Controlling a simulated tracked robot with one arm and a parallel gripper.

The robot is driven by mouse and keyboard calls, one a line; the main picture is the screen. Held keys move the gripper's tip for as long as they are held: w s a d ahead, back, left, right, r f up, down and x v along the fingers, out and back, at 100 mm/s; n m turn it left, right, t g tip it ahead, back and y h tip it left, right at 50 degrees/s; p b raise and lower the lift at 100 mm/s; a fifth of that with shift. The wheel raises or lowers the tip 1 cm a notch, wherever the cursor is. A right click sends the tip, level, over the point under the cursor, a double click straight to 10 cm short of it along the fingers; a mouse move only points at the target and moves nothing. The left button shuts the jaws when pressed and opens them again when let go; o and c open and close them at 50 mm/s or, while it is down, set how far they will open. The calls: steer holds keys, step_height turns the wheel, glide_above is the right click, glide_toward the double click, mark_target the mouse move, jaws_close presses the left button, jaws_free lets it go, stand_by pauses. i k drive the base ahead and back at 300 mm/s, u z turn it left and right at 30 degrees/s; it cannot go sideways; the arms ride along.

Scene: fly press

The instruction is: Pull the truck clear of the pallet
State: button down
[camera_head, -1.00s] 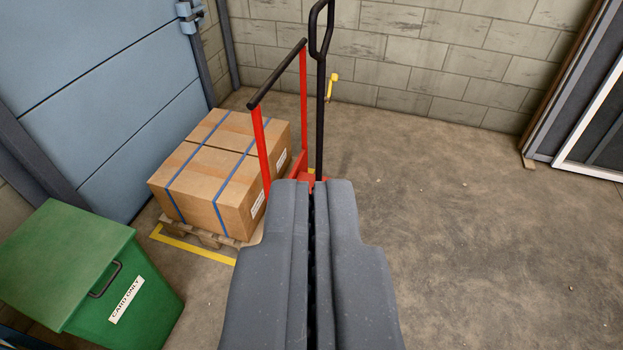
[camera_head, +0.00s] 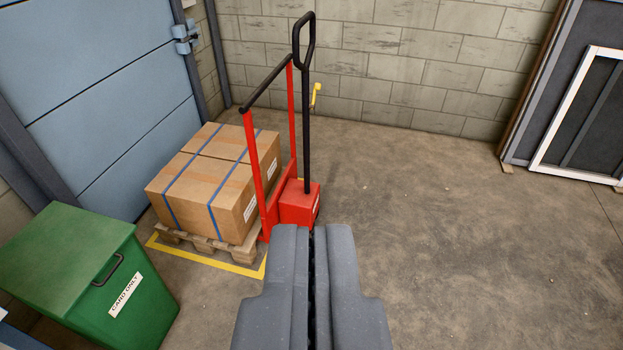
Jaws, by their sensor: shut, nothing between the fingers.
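The red truck (camera_head: 298,205) stands at the right side of the pallet, with a red frame, a black crossbar (camera_head: 266,84) and an upright black looped handle (camera_head: 306,120). The wooden pallet (camera_head: 238,251) bears strapped cardboard boxes (camera_head: 190,190) and lies inside a yellow floor outline. The truck's forks are hidden, so I cannot tell how far they reach under the pallet. My gripper (camera_head: 312,229) is shut and empty. It appears in front of the truck's lower body, apart from the handle.
A green bin (camera_head: 85,265) marked "CARD ONLY" stands at the lower left. A blue door (camera_head: 95,80) is behind it. A yellow hook-like item (camera_head: 315,93) is near the block wall. Framed panels (camera_head: 580,110) lean at the right. The floor (camera_head: 440,230) right of the truck is clear.

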mark_target(289, 204)
steer(key=z, duration=0.05)
steer(key=i, duration=0.9)
steer(key=u, duration=0.05)
